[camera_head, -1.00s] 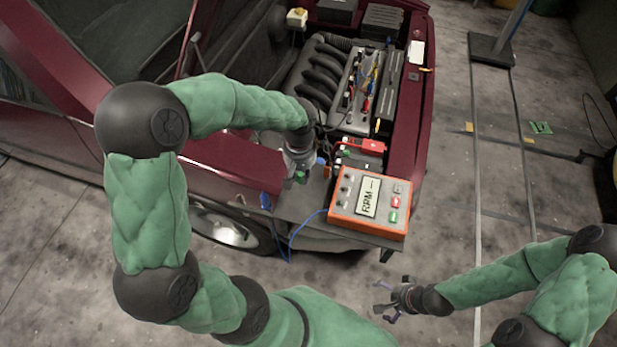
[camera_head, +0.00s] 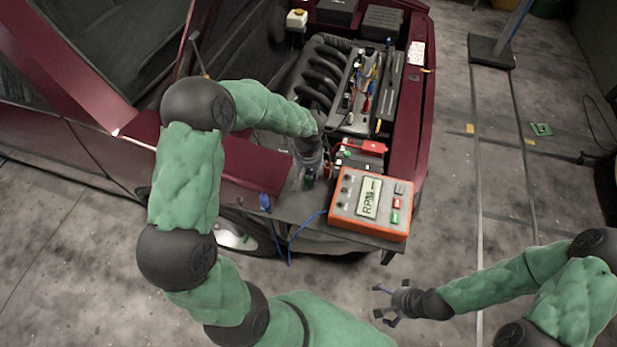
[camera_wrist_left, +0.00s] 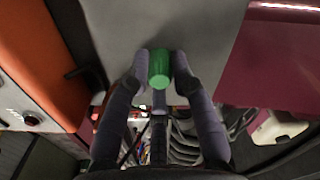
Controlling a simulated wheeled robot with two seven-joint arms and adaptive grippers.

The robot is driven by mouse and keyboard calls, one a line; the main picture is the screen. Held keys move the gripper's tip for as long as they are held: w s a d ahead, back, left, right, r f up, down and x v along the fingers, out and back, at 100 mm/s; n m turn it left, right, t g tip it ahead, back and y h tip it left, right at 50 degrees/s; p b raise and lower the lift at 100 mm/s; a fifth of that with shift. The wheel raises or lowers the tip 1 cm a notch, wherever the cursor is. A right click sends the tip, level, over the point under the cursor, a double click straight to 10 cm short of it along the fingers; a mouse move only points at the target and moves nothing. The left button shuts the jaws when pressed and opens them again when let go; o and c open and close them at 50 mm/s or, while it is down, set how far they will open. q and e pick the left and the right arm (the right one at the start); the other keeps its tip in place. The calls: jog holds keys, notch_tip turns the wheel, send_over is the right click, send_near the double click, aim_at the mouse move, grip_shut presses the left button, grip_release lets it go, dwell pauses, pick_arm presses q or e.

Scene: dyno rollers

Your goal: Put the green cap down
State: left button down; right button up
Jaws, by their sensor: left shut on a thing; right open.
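In the head view my left gripper (camera_head: 308,178) points down over the grey shelf (camera_head: 293,212) at the car's front, left of the orange meter. Only a small bit of the green cap (camera_head: 310,175) shows there. I cannot tell whether the cap touches the shelf. My right gripper (camera_head: 388,304) is open and empty, over the floor at the lower middle.
The orange RPM meter (camera_head: 368,206) stands on the shelf's right part. A red clamp (camera_head: 374,147) lies behind it. A blue clip (camera_head: 264,202) with a blue cable is at the shelf's left edge. The engine (camera_head: 325,75) fills the bay behind. Some bare shelf lies left of the meter.

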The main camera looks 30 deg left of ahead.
aim_at(309, 178)
pick_arm(q)
jog(key=shift+f, duration=0.15)
jog(key=c, duration=1.1)
grip_release()
jog(key=shift+o, duration=0.2)
jog(key=shift+r, duration=0.55)
notch_tip(309, 178, up, 11)
jog(key=p, duration=0.2)
jog(key=shift+r, duration=0.2)
